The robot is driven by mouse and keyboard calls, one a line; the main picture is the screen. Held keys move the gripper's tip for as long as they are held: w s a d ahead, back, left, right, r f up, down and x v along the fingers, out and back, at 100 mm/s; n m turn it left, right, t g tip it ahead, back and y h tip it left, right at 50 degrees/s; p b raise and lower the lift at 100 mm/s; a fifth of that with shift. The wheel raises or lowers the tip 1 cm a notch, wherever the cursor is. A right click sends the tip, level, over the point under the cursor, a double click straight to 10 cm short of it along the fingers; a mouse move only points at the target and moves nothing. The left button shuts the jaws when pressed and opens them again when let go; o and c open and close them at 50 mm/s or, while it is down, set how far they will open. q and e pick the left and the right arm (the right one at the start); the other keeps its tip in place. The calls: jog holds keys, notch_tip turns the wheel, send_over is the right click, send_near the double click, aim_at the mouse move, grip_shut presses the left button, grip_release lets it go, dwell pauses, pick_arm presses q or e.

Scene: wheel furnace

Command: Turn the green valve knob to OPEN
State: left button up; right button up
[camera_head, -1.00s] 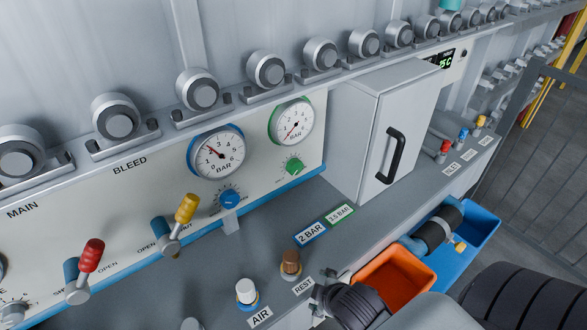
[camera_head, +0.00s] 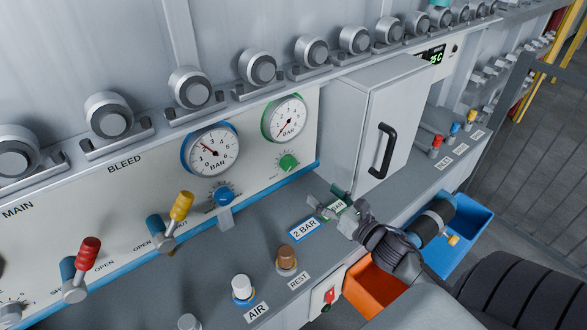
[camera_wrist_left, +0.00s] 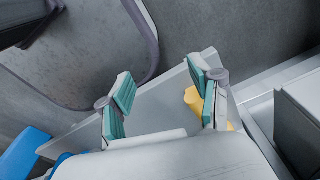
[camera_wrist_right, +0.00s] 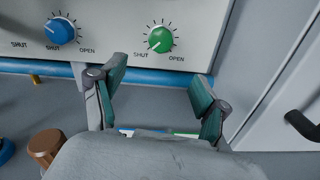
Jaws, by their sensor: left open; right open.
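The green valve knob (camera_head: 288,162) sits on the panel under the green-rimmed gauge (camera_head: 284,118). In the right wrist view the knob (camera_wrist_right: 160,39) shows its dial marks, with SHUT at its lower left and OPEN at its lower right. My right gripper (camera_head: 328,200) is open and empty, over the ledge below and right of the knob, apart from it. In the right wrist view its fingers (camera_wrist_right: 160,88) stand apart below the knob. My left gripper (camera_wrist_left: 160,95) is open; it is out of the head view. A yellow thing (camera_wrist_left: 194,103) shows behind its right finger.
A blue knob (camera_head: 223,196) is left of the green one, with yellow (camera_head: 181,206) and red (camera_head: 88,251) levers farther left. A grey cabinet (camera_head: 385,130) with a black handle stands right. Brown (camera_head: 286,258) and white (camera_head: 242,287) knobs rise from the ledge.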

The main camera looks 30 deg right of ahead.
aim_at(291, 167)
jog(key=w+p, duration=0.1)
jog(key=w, duration=0.6)
jog(key=w+p, duration=0.1)
jog(key=w, duration=0.3)
jog(key=shift+w+a+r+p, duration=0.1)
jog(key=shift+w+a+p, duration=0.05)
jog(key=shift+a+p, duration=0.25)
jog(key=shift+w+a, duration=0.1)
jog(key=shift+w, duration=0.7)
jog(key=c, duration=1.1)
jog(key=shift+c, duration=0.2)
